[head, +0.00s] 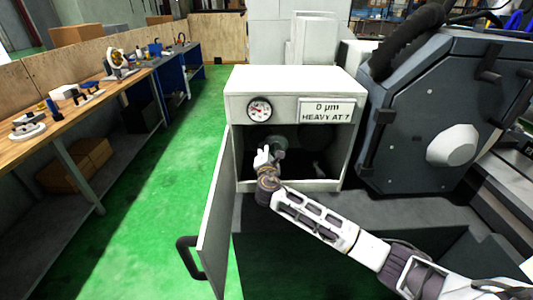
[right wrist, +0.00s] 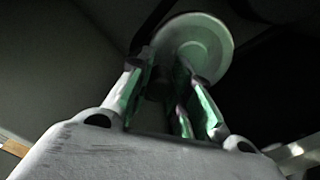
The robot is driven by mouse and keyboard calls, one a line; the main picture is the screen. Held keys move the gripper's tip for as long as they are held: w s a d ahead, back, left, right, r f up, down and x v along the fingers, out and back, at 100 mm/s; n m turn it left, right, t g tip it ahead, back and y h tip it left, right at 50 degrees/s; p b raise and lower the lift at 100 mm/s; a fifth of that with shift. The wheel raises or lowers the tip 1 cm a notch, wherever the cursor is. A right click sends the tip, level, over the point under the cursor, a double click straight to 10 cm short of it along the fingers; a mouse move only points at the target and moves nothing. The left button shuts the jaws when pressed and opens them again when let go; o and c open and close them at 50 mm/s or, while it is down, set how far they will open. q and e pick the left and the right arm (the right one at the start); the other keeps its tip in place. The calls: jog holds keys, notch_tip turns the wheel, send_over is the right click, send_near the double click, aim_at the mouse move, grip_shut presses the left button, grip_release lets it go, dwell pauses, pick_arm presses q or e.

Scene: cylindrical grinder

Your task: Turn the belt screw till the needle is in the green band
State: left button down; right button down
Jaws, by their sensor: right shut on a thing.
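The round white gauge (head: 259,109) sits on the upper left front of a white cabinet (head: 232,160). Its dial is too small to tell where the needle stands against the green band. A pale green disc (right wrist: 205,42) lies just beyond the fingers. My left gripper is not in view.
The cabinet door (head: 214,220) hangs open at the left, with a black handle (head: 188,256). A large dark machine housing (head: 430,110) stands close on the right. A workbench (head: 60,115) lies left beyond clear green floor (head: 130,220).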

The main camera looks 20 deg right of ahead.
jog(key=shift+d+r+m+b, duration=0.15)
jog(key=shift+m+b, duration=0.25)
jog(key=shift+m, duration=0.4)
jog(key=shift+s+d+r+m+b, duration=0.1)
jog(key=shift+r+m+b, duration=0.15)
jog(key=shift+m, duration=0.35)
jog(key=shift+d+r+m+b, duration=0.1)
jog(key=shift+m+b, duration=0.2)
jog(key=shift+m, duration=0.3)
jog(key=shift+r, duration=0.1)
jog(key=c, duration=1.7)
grip_release()
jog(key=o, duration=0.4)
jog(key=shift+d, duration=0.1)
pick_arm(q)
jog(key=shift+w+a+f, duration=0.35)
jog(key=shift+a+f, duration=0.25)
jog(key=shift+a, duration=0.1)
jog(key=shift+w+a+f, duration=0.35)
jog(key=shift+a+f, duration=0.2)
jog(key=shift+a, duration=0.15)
pick_arm(e)
jog(key=shift+v, duration=6.05)
